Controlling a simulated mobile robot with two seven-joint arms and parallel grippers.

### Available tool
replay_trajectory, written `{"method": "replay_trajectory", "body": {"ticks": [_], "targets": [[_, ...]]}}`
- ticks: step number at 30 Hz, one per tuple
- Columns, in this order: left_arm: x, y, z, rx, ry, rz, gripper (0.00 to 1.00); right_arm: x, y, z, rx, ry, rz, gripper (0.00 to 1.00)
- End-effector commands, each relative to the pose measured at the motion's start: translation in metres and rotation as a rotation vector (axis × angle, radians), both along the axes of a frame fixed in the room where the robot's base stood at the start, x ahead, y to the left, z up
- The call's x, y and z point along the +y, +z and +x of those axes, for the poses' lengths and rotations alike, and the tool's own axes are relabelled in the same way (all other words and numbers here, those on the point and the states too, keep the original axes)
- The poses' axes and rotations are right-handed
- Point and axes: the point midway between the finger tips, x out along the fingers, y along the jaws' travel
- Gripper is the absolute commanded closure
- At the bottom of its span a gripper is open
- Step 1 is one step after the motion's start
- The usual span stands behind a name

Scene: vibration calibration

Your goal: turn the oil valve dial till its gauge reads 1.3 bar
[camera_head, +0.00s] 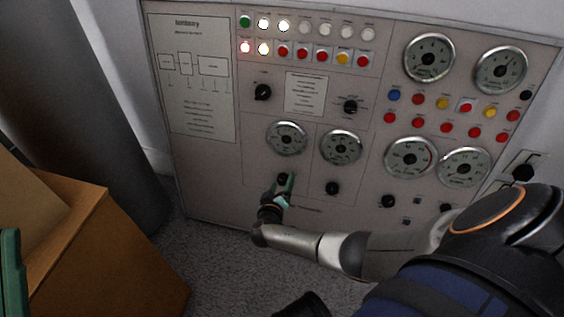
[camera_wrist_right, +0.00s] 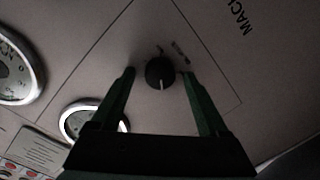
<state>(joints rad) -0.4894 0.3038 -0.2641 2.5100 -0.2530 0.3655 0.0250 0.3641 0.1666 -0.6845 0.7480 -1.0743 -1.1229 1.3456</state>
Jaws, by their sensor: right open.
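A black dial (camera_head: 282,178) sits on the lower left part of the grey panel, under a round gauge (camera_head: 287,138). Its label is too small to read, so I cannot confirm it as the oil valve dial. My right gripper (camera_head: 284,184) is at this dial. In the right wrist view, the open right gripper (camera_wrist_right: 157,74) has a fingertip either side of the dial (camera_wrist_right: 161,72), with gaps visible. The dial's white mark points down in that view. The gauge (camera_wrist_right: 68,117) is partly hidden by the gripper there; its reading is illegible.
A second gauge (camera_head: 341,147) with a black dial (camera_head: 332,188) is just to the right. More gauges, lamps and coloured buttons fill the panel (camera_head: 215,190). A brown box (camera_head: 120,260) stands at lower left. Grey carpet (camera_head: 215,260) lies before the panel.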

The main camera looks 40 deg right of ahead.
Motion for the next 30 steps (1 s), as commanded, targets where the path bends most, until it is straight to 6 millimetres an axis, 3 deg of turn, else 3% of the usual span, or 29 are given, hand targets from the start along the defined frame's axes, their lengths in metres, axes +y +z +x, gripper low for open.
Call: {"method": "replay_trajectory", "body": {"ticks": [4, 24, 30], "targets": [[0.0, -0.0001, 0.0001, 0.0, 0.0, 0.0, 1.0, 0.0001, -0.0002, -0.0002, 0.0, 0.0, 0.0, 0.24], [0.0, -0.0001, 0.0, 0.0, 0.0, 0.0, 1.0, 0.0, 0.0, 0.0003, 0.0, 0.001, 0.001, 1.0], [0.0, -0.0001, -0.0001, 0.0, 0.0, 0.0, 1.0, -0.0001, 0.0001, 0.0004, -0.004, 0.0, 0.003, 1.0]]}}
